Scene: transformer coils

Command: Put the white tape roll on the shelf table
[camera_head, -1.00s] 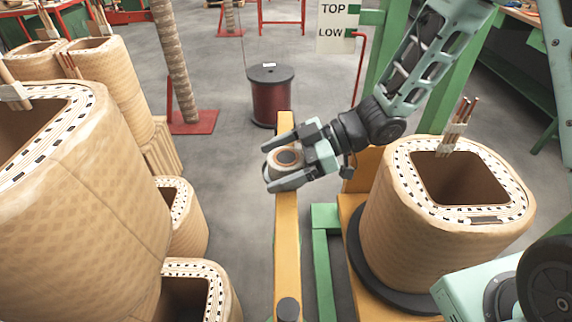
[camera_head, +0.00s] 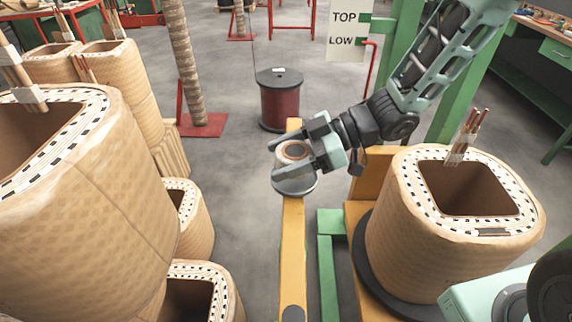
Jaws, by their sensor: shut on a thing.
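My gripper (camera_head: 296,160) is shut on the white tape roll (camera_head: 294,152), a short roll with a brown core ring. The roll is held with its hole facing up, between the two fingers. It is in the middle of the head view, over the far part of a yellow beam (camera_head: 292,250). I cannot tell how far above the beam it is. The shelf table is not clearly identifiable; a green workbench (camera_head: 550,50) stands at the right edge with small items on top.
A large wrapped coil (camera_head: 385,235) stands close on the right, below my arm. Several wrapped coils (camera_head: 80,190) crowd the left side. A dark red wire spool (camera_head: 280,102) stands behind the gripper. A green post with a TOP/LOW sign (camera_head: 345,28) is nearby. Open floor lies between the left coils and the beam.

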